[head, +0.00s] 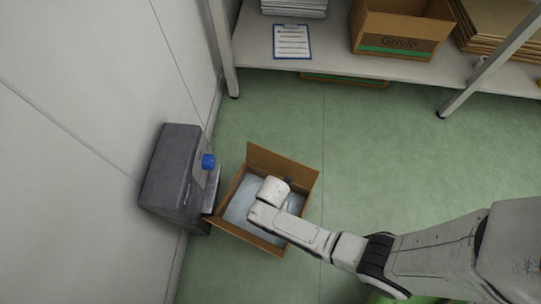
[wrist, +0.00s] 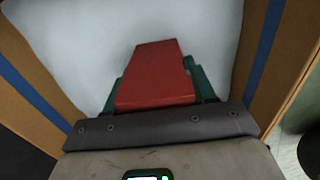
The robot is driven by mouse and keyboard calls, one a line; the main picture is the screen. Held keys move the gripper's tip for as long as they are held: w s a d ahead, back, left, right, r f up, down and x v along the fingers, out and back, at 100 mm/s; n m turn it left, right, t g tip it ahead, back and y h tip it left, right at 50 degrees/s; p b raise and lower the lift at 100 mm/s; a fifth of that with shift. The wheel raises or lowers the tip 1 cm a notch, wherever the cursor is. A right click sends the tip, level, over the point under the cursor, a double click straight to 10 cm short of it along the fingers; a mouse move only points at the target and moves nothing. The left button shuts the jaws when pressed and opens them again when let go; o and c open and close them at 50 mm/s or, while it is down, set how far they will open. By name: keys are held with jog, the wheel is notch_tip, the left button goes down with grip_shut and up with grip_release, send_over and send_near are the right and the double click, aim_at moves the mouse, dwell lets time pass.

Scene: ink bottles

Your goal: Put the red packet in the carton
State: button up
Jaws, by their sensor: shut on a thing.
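The red packet (wrist: 157,75) shows in the wrist view, between the green fingers of my gripper (wrist: 155,88). My gripper is shut on it. Behind the packet lies the pale inside of the open carton (wrist: 80,40), with brown walls and blue stripes on both sides. In the head view the carton (head: 283,169) stands on the green floor with its flaps up, and my arm reaches over it from the right. The packet and the fingers are hidden by my wrist in the head view. I cannot tell how far the packet is above the carton's bottom.
A dark grey box-like unit (head: 168,168) with a blue-capped item (head: 208,161) stands against the wall, close to the carton's left side. A shelf (head: 330,65) at the back holds a clipboard (head: 292,42) and a cardboard box (head: 400,35). Green floor is free between carton and shelf.

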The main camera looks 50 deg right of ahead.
jog(key=shift+f+b, duration=1.35)
jog(key=shift+f, duration=0.85)
jog(key=shift+f, duration=0.15)
jog(key=o, duration=1.1)
jog(key=shift+c, duration=0.2)
notch_tip(320, 180, up, 12)
jog(key=p, duration=0.7)
jog(key=shift+r+p, duration=0.2)
jog(key=shift+p, duration=0.15)
jog(key=s+d+r+m, duration=0.2)
jog(key=r+m, duration=0.5)
jog(key=r, duration=0.1)
jog(key=s+d+r+m, duration=0.3)
jog(key=r+m, duration=0.4)
jog(key=r, duration=0.1)
jog(key=s+d+r+m+t, duration=0.1)
jog(key=s+d+r+m, duration=0.1)
jog(key=r+m, duration=0.5)
jog(key=shift+s+d+r+m, duration=0.2)
jog(key=shift+s+r+m, duration=0.25)
jog(key=shift+s, duration=0.3)
